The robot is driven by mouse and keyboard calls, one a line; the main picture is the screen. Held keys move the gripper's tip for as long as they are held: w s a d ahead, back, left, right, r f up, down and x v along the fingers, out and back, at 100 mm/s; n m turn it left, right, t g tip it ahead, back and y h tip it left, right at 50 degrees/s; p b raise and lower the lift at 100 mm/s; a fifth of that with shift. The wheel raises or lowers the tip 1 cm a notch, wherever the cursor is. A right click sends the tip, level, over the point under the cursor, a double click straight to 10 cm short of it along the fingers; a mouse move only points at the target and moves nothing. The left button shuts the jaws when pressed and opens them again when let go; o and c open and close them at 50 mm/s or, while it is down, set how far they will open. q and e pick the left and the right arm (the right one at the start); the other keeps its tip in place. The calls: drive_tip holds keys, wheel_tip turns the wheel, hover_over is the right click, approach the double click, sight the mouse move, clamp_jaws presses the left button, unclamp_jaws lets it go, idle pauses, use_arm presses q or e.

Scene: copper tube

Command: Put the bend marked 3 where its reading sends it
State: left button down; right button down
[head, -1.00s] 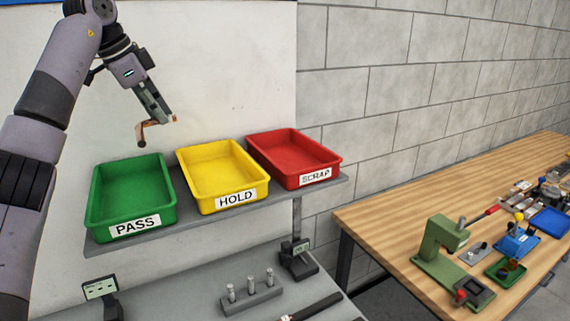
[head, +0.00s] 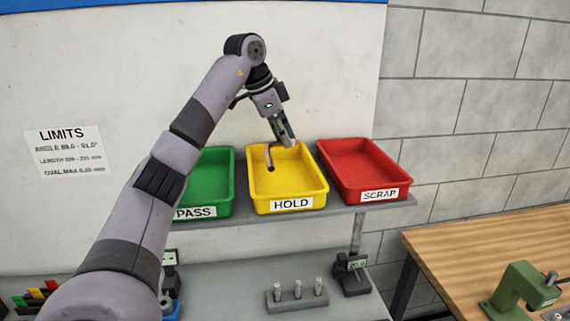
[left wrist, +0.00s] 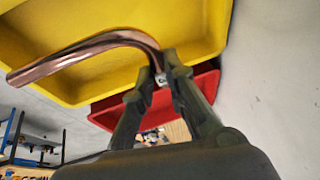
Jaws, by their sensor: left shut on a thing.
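A copper bend (head: 269,157) is held by my left gripper (head: 288,143) over the yellow HOLD tray (head: 290,190). In the left wrist view the bend (left wrist: 85,55) sticks out from the fingertips of my left gripper (left wrist: 158,84), with the yellow tray (left wrist: 200,28) behind it. I cannot tell whether the bend touches the tray. A small tag with a mark shows at the fingertips, too small to read. The green PASS tray (head: 212,178) is partly hidden by my arm. The red SCRAP tray (head: 372,172) looks empty. My right gripper is not in view.
The trays stand on a grey shelf (head: 345,208). A LIMITS notice (head: 66,152) hangs on the wall. A wooden bench (head: 480,240) with a green press (head: 522,290) is at right.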

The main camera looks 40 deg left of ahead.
sight(268, 146)
use_arm(q)
wheel_tip(268, 146, down, 3)
drive_tip(key=shift+s+f+p, duration=0.15)
drive_tip(key=shift+f+p, duration=0.15)
drive_tip(key=shift+f, duration=0.35)
wheel_tip(268, 146, down, 3)
drive_tip(key=shift+f+p, duration=0.2)
drive_tip(key=shift+p, duration=0.2)
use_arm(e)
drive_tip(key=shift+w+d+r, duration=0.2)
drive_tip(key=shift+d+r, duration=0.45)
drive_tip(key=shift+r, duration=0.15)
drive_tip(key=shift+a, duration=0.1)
use_arm(q)
drive_tip(key=c, duration=1.9)
unclamp_jaws()
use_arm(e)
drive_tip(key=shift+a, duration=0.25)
